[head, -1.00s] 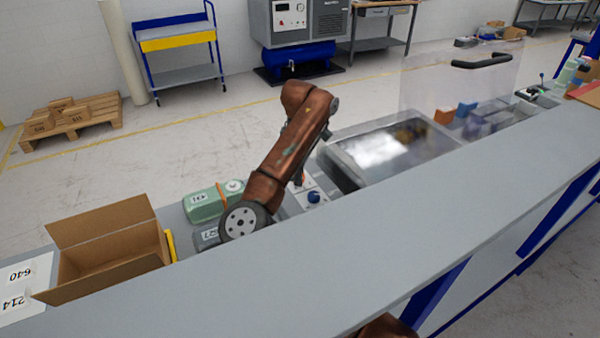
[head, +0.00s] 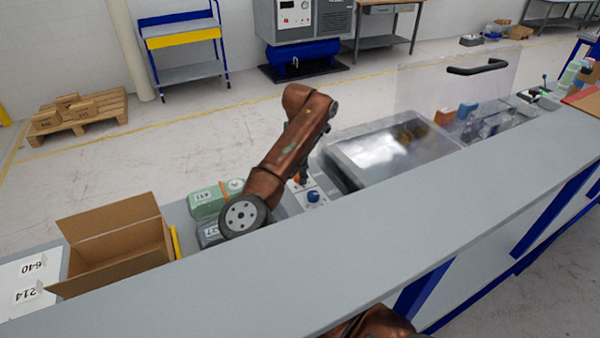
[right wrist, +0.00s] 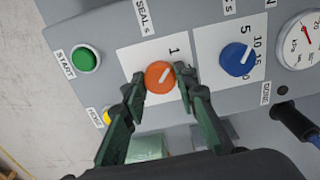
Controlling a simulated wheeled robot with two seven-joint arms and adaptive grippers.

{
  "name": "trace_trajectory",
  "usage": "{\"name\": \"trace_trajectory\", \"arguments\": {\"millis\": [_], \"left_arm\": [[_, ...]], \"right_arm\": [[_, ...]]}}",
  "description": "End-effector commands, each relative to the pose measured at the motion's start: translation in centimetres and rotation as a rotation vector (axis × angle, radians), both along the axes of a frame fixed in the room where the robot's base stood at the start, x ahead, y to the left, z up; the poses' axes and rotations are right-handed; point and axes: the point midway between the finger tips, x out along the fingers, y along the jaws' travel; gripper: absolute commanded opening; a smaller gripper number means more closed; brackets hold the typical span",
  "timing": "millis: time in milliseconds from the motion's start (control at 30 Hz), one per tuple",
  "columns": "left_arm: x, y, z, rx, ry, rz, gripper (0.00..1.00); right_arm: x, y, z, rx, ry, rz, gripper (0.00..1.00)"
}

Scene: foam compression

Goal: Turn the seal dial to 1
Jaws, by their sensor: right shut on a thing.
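The seal dial is an orange knob (right wrist: 158,77) with a white pointer line, on a white plate of the grey control panel. In the right wrist view its pointer slants up and right, roughly toward the printed 1. My right gripper (right wrist: 160,75) is shut on this dial, with one dark green finger on each side of it. In the head view the dial (head: 300,179) shows only as a bit of orange beside my right arm, which hides most of the gripper. My left gripper is not in view.
A blue knob (right wrist: 236,59) sits close right of the dial, with a gauge (right wrist: 302,40) beyond. A green START button (right wrist: 85,59) and a yellow button (right wrist: 108,117) are at left. An open carton (head: 118,243) and a clear-lidded machine (head: 385,150) flank the panel.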

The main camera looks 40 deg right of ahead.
Motion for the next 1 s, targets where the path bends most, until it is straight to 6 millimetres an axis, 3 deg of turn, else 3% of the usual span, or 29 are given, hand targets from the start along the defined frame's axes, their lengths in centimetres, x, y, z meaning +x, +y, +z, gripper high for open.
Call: {"name": "trace_trajectory", "arguments": {"millis": [400, 433, 500, 700, 1000], "left_arm": [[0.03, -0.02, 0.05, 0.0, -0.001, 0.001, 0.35], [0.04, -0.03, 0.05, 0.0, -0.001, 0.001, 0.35], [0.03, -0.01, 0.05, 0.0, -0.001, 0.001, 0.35], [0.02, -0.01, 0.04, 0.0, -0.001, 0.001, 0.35], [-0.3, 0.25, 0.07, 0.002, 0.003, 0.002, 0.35]], "right_arm": [[0.1, -0.02, 0.17, -0.003, -0.004, 0.011, 0.03], [0.1, -0.02, 0.17, -0.003, -0.004, 0.011, 0.28], [0.09, -0.02, 0.16, -0.003, -0.003, 0.01, 0.32], [0.05, -0.01, 0.09, -0.002, -0.002, 0.009, 0.45], [0.05, -0.02, 0.34, -0.002, -0.002, 0.008, 0.45]]}}
